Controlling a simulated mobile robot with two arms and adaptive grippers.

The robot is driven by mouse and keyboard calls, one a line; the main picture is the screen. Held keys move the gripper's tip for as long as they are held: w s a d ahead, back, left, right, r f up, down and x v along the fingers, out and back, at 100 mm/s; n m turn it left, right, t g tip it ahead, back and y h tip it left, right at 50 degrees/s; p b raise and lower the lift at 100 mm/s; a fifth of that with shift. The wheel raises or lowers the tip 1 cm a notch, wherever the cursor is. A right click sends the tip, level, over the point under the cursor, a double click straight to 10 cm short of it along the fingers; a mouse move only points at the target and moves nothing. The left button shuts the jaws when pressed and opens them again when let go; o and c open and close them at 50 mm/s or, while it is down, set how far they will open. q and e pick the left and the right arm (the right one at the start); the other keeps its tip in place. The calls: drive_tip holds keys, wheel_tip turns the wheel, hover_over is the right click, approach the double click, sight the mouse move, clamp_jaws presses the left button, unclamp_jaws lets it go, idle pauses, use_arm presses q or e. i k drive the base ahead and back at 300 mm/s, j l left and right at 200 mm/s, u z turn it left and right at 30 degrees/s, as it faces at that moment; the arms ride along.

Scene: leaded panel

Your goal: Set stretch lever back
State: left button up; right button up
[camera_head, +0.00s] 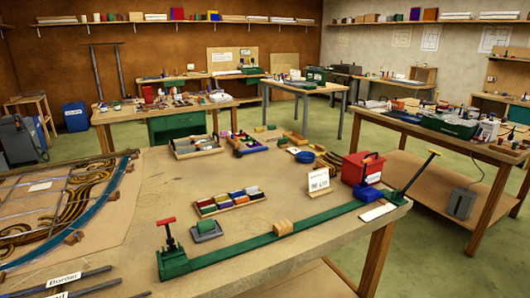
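A long green stretching bar (325,216) lies along the front edge of the near workbench. At its right end a black lever (418,177) with a yellow tip leans up and to the right. At the bar's left end stands a green vise (172,262) with a dark upright post and a red cross handle (166,221). A blue block (369,194) sits on or beside the bar near the lever. A small wooden block (283,227) rests at the bar's middle. Neither of my grippers shows in the head view.
A red box (362,170) and a white card (318,181) stand behind the bar. A tray of coloured pieces (229,201) and a small grey-green block (206,231) are to the left. A leaded panel (60,205) lies far left. Air around the lever looks clear.

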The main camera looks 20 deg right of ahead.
sight(434, 153)
drive_tip(key=l+z, duration=0.1)
drive_tip(key=l, duration=0.35)
drive_tip(key=i+l, duration=0.15)
drive_tip(key=l, duration=0.25)
drive_tip(key=i+l+z, duration=0.15)
drive_tip(key=l, duration=0.75)
drive_tip(key=i+l+z, duration=0.15)
drive_tip(key=l, duration=0.25)
drive_tip(key=i+l+z, duration=0.1)
drive_tip(key=l, duration=0.3)
drive_tip(key=i+l, duration=0.15)
drive_tip(key=l, duration=0.25)
drive_tip(key=i+l, duration=0.1)
drive_tip(key=l, duration=0.35)
drive_tip(key=i+l+z, duration=0.1)
drive_tip(key=l, duration=0.3)
